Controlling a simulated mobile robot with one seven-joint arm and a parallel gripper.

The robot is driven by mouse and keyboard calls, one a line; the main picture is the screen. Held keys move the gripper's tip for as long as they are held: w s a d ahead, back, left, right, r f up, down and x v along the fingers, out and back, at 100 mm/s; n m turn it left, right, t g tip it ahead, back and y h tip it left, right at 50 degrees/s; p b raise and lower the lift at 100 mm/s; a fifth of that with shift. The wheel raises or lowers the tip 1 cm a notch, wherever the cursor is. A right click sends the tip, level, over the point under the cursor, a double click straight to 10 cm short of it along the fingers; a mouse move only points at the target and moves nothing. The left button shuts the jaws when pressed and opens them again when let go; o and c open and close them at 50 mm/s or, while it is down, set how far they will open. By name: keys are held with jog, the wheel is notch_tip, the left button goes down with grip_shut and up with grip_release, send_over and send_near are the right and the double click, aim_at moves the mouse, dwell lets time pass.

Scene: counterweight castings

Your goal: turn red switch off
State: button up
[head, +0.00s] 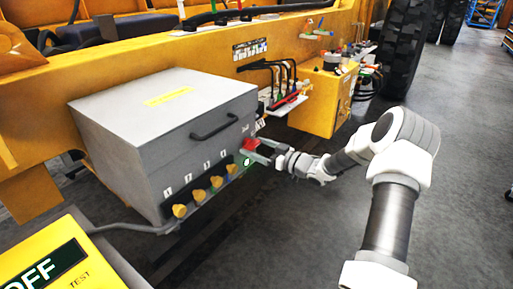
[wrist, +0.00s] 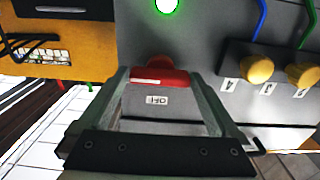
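The red switch (head: 249,144) is on the front panel of the grey box (head: 165,130), at the right end. In the wrist view the red switch (wrist: 160,77) lies crosswise between my two fingertips, with a white label reading OFF (wrist: 156,100) beside it. A round lamp (head: 246,162) near the switch is lit green; the lamp also shows at the top of the wrist view (wrist: 166,5). My gripper (head: 259,151) is at the panel with its fingers apart, one at each end of the switch (wrist: 159,85). Whether they touch it is unclear.
Several yellow knobs (head: 198,195) line the panel left of the switch. A black handle (head: 214,127) juts from the box above. Cables and a yellow block (head: 322,100) stand to the right. A yellow OFF/TEST box (head: 70,265) is at front left. The floor right of my arm is clear.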

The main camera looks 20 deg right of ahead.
jog(key=c, duration=0.9)
jog(key=shift+c, duration=0.2)
jog(key=shift+f+n+b, duration=0.15)
jog(key=shift+n+b, duration=0.25)
jog(key=shift+b, duration=0.1)
jog(key=n+b, duration=1.7)
jog(key=b, duration=0.4)
jog(key=shift+f, duration=0.1)
jog(key=o, duration=1.1)
jog(key=shift+c, duration=0.2)
